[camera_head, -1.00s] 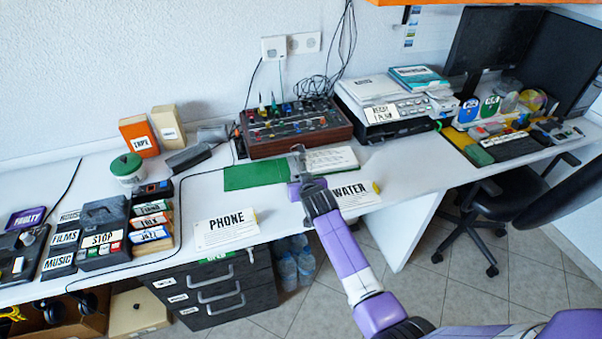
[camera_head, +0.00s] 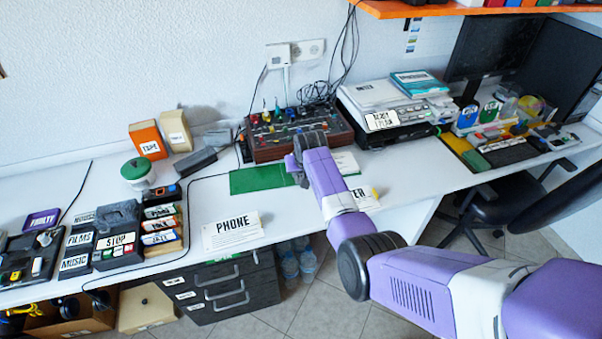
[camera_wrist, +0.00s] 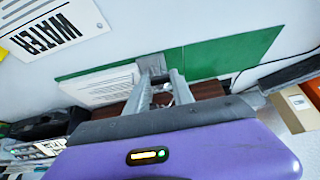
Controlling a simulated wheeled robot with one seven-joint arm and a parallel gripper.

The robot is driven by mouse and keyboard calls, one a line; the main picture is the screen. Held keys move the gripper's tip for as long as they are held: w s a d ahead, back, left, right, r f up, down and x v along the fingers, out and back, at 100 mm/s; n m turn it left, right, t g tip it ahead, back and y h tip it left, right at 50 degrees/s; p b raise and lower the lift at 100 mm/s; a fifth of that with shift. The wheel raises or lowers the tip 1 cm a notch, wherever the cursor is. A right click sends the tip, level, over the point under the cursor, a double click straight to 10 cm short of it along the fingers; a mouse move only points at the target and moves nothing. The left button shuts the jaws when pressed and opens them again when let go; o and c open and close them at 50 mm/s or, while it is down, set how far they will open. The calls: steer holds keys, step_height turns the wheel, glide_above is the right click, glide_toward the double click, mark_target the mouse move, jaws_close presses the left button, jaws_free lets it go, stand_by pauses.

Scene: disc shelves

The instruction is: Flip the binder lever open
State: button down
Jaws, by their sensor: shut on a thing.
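The binder lies open flat on the desk, with a green cover (camera_head: 257,179) on the left and a white printed page (camera_head: 345,163) on the right. In the wrist view the green cover (camera_wrist: 228,53) and the page (camera_wrist: 98,86) meet at a grey metal lever mechanism (camera_wrist: 152,65). My gripper (camera_wrist: 164,78) is at this mechanism with its fingers closed on the lever. The exact contact and the lever's angle are hard to make out. In the head view my purple arm hides the fingertips and most of the lever.
A mixer with coloured knobs (camera_head: 290,130) stands right behind the binder. A printer (camera_head: 385,112) is at the back right. The PHONE card (camera_head: 232,232) lies in front, and the WATER card (camera_wrist: 55,30) lies near the page.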

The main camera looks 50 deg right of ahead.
stand_by(0.4)
steer(key=c, duration=1.1)
jaws_free()
steer(key=shift+d, duration=0.1)
steer(key=v, duration=0.7)
steer(key=shift+r, duration=0.35)
